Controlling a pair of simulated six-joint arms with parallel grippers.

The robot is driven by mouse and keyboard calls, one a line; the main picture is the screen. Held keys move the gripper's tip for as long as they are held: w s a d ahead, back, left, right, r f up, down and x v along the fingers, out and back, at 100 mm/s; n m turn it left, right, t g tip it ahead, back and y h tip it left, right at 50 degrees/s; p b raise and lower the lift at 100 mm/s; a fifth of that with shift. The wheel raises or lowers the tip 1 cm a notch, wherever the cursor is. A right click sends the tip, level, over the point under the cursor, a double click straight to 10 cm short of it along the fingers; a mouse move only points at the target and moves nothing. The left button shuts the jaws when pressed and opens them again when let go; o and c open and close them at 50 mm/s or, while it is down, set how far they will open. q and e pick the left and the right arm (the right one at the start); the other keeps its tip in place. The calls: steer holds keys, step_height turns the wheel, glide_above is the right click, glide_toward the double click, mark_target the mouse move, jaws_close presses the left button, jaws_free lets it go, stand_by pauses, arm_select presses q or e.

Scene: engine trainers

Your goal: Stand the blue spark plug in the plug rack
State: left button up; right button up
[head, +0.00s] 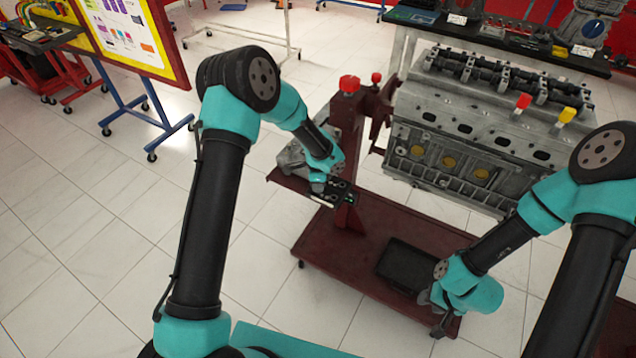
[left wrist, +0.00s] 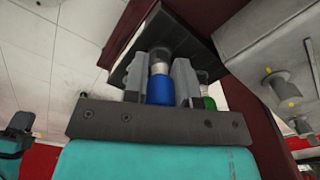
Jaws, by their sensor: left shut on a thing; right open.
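The blue spark plug (left wrist: 160,89) is between the fingers of my left gripper (left wrist: 159,82), blue end toward the wrist, metal end toward the black plug rack (left wrist: 145,36). The metal end meets the rack's face in the left wrist view; I cannot tell whether it is in a hole. A green plug (left wrist: 208,103) shows just beyond the right finger. In the head view my left gripper (head: 320,186) is at the rack (head: 344,186), and the wrist hides the blue plug. My right gripper (head: 438,318) is open, low by the cart's front right.
The dark red stand post (head: 347,130) rises close behind the rack. A black tray (head: 410,264) lies on the red cart (head: 345,260).

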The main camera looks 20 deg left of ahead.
arm_select(q)
steer(key=shift+f, duration=0.1)
steer(key=o, duration=1)
step_height(320, 180, up, 18)
steer(key=shift+f, duration=0.25)
stand_by(0.5)
steer(key=s+a+f+n+h, duration=0.2)
steer(key=s+f+n, duration=0.6)
steer(key=s+f, duration=0.4)
steer(key=s+a+f+n+h, duration=0.1)
steer(key=s+a+f+n, duration=0.1)
steer(key=s+f+n, duration=0.7)
steer(key=s+f, duration=0.3)
steer(key=s, duration=0.4)
steer(key=shift+t+h, duration=0.4)
steer(key=shift+f, duration=0.1)
